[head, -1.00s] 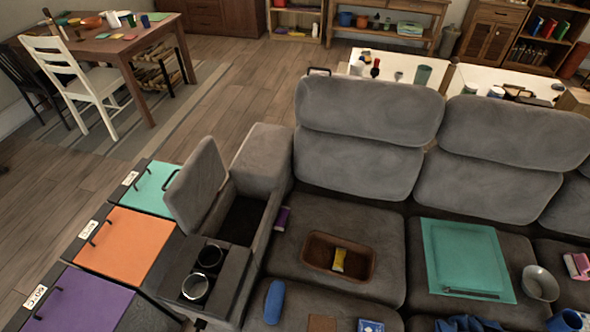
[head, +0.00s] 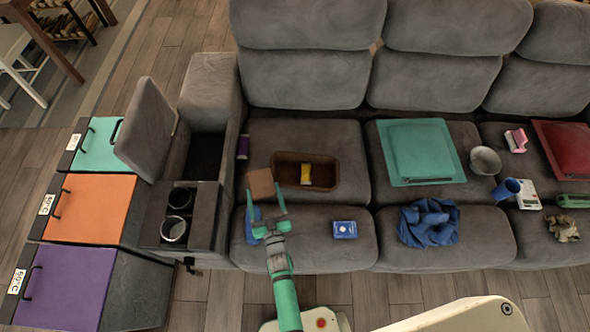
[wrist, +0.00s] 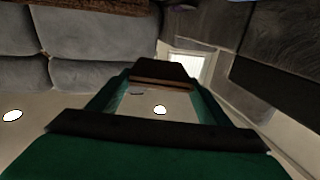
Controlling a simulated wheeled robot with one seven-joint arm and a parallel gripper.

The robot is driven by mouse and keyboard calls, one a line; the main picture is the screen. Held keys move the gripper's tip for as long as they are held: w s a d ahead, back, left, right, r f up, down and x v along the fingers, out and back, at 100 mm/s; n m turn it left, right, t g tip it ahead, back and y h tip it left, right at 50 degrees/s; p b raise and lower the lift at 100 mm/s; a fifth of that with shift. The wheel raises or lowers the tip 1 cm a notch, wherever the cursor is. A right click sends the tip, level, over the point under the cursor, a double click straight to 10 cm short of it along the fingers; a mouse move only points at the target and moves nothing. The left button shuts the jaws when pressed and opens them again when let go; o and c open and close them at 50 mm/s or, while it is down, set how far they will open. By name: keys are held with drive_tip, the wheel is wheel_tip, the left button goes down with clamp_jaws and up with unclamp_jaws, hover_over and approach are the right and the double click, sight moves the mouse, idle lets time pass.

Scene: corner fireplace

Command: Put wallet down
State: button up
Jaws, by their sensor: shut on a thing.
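The brown wallet (head: 261,183) is held between the green fingers of my gripper (head: 265,197), above the left part of the grey sofa (head: 300,257). In the wrist view the dark brown wallet (wrist: 163,73) spans the fingertips of my gripper (wrist: 160,88). In the head view the wallet shows left of the brown tray (head: 327,178). I cannot tell its exact height above the seat.
A blue case (head: 250,228) is partly hidden behind my gripper. A yellow packet (head: 305,174) lies in the tray. A blue box (head: 345,229), blue cloth (head: 430,222) and teal folder (head: 418,150) lie to the right. The armrest storage lid (head: 147,128) stands open at left.

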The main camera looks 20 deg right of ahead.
drive_tip(key=s+d+h, duration=0.1)
drive_tip(key=s+d, duration=0.2)
drive_tip(key=s, duration=0.7)
drive_tip(key=s+d+m+h, duration=0.1)
drive_tip(key=s+d, duration=0.2)
drive_tip(key=s, duration=0.7)
drive_tip(key=s+d+f+m+h, duration=0.1)
drive_tip(key=s+d, duration=0.3)
drive_tip(key=s, duration=0.7)
drive_tip(key=shift+d, duration=0.1)
hover_over(303, 243)
drive_tip(key=s, duration=0.1)
wheel_tip(303, 243, down, 9)
drive_tip(key=shift+d+r, duration=0.1)
drive_tip(key=shift+r, duration=0.1)
drive_tip(key=shift+w+f, duration=0.5)
drive_tip(key=shift+f, duration=0.15)
drive_tip(key=shift+w+f, duration=0.1)
drive_tip(key=shift+f, duration=1.3)
